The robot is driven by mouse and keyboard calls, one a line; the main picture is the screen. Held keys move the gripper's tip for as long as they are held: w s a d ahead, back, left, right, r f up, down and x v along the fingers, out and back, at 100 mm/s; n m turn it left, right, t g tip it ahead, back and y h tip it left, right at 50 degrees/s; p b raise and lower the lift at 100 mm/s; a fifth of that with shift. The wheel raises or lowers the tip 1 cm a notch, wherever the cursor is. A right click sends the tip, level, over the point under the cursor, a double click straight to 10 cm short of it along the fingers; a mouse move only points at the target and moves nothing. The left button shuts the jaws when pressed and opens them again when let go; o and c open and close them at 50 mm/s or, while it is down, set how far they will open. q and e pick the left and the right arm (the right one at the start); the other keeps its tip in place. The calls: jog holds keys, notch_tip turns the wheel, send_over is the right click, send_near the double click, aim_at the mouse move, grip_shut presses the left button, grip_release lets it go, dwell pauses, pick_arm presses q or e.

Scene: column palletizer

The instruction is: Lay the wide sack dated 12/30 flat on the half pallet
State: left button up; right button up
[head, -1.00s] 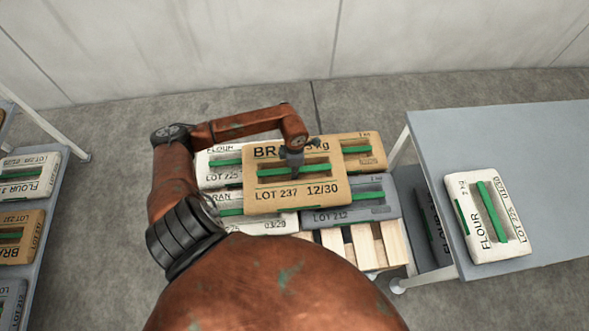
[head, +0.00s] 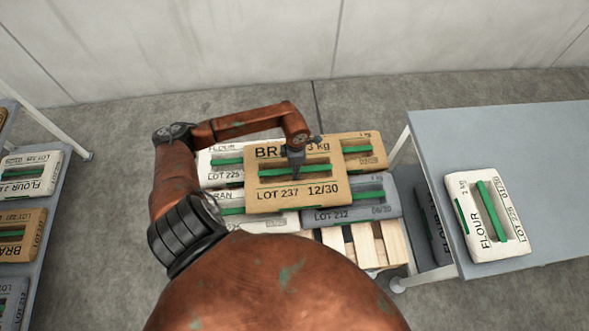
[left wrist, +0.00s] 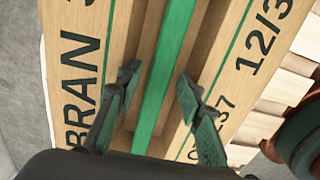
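The wide tan BRAN sack marked LOT 237 12/30 (head: 297,197) lies flat, label up, on top of other sacks on the half pallet (head: 362,246). Its green handle strap (head: 275,171) runs across a recess; the strap also shows in the left wrist view (left wrist: 166,75). My left gripper (head: 296,172) is over the middle of the sack. In the left wrist view its two fingers (left wrist: 158,84) are spread on either side of the strap, with gaps between. My right gripper is not in view.
Under the sack are a white FLOUR sack (head: 222,176), a white BRAN sack (head: 270,222), a grey LOT 212 sack (head: 350,213) and a tan sack (head: 368,151). A grey table (head: 500,140) at right bears a FLOUR sack (head: 487,215). A left rack holds several sacks.

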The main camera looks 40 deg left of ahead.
pick_arm(q)
notch_tip(320, 180, up, 12)
jog(key=p, duration=0.1)
jog(key=shift+p, duration=0.4)
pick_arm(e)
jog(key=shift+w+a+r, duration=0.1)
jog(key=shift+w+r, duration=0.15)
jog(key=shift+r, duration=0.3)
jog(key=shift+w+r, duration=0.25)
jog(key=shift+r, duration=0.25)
